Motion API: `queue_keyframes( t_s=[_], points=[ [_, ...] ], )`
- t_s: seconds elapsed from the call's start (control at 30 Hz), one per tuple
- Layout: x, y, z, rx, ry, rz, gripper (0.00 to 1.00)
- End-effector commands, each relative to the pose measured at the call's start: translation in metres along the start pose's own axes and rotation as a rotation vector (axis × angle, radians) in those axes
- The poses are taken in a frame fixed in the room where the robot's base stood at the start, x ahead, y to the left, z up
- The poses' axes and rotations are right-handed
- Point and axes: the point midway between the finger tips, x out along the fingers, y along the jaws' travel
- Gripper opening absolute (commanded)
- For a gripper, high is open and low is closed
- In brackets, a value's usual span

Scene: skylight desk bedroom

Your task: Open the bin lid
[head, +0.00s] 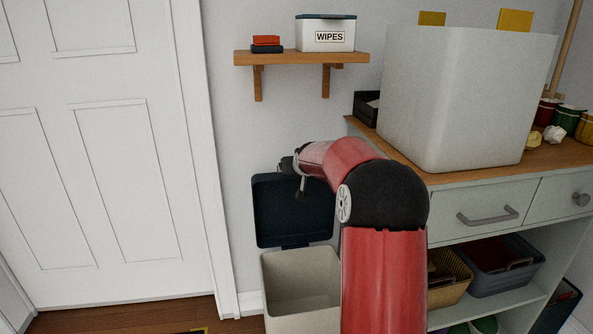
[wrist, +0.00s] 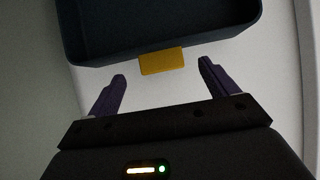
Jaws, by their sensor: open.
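The bin's cream body (head: 300,285) stands on the floor by the wall, and its open top shows the inside. Its dark blue lid (head: 280,225) is raised nearly upright behind the opening, hollow side facing out. In the wrist view the lid (wrist: 160,22) fills the top, with a yellow tab (wrist: 162,61) on its edge. My gripper (wrist: 163,69) is open, its two dark fingers spread either side of the tab's line with nothing held. In the head view my gripper (head: 299,187) is at the lid's top edge; whether it touches is unclear.
A cabinet (head: 480,235) with drawers and shelf baskets stands right of my arm, a large white box (head: 460,95) on top. A wall shelf (head: 300,58) with a wipes box is above the bin. A white door (head: 100,150) is at left.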

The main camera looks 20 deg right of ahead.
Motion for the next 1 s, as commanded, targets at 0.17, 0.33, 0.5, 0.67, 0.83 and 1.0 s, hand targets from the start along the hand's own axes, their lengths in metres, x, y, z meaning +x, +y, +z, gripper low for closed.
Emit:
queue_keyframes(
  t_s=[0.17, 0.33, 0.5, 0.67, 0.83, 1.0],
  points=[
    [-0.033, 0.000, 0.000, 0.000, 0.003, 0.002, 0.85],
    [-0.051, 0.001, 0.000, 0.000, 0.001, 0.001, 0.85],
    [-0.056, -0.001, 0.000, 0.000, 0.000, -0.001, 0.85],
    [-0.055, -0.001, 0.000, 0.000, 0.000, -0.001, 0.85],
    [-0.055, -0.001, 0.000, -0.001, 0.001, -0.001, 0.85],
    [-0.068, -0.012, 0.003, -0.017, -0.014, -0.005, 0.85]
  ],
)
